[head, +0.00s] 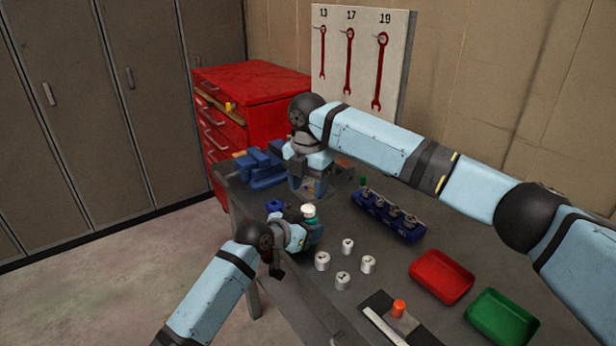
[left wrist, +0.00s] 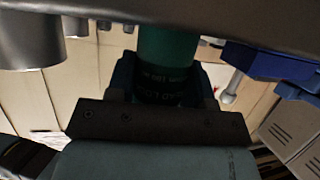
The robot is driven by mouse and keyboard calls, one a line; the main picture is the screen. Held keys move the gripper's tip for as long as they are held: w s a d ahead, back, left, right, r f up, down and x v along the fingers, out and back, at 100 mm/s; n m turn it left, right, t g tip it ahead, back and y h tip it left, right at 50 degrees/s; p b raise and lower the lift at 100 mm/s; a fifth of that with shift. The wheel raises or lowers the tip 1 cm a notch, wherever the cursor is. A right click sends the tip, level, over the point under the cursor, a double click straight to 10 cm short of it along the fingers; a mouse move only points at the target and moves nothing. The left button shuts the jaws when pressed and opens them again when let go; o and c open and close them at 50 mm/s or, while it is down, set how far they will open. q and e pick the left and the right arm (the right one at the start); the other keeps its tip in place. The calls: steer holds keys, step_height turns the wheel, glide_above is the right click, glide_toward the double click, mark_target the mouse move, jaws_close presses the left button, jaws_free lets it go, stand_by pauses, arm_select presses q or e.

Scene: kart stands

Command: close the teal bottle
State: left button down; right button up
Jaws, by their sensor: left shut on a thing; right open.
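The teal bottle (head: 310,219) stands upright at the left end of the bench, with a white cap-like top (head: 308,209) on it. I cannot tell whether that top is seated. My left gripper (head: 311,234) is shut around the bottle from the left and hides its lower part. The teal body also shows between the fingers in the left wrist view (left wrist: 168,48). My right gripper (head: 311,192) is open, pointing down just above and behind the bottle's top in the head view. It appears empty.
Several white numbered cylinders (head: 342,279) stand right of the bottle. A blue socket rack (head: 388,216), a blue vise (head: 262,166), a red tray (head: 441,276), a green tray (head: 502,318) and an orange-topped item (head: 398,308) are on the bench. A red tool cabinet (head: 250,90) stands behind.

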mark_target(308, 208)
step_height(308, 208, down, 6)
steer(key=shift+r, duration=0.1)
stand_by(0.4)
steer(key=c, duration=0.9)
steer(key=m, duration=0.3)
steer(key=shift+c, duration=0.2)
steer(key=o, duration=1)
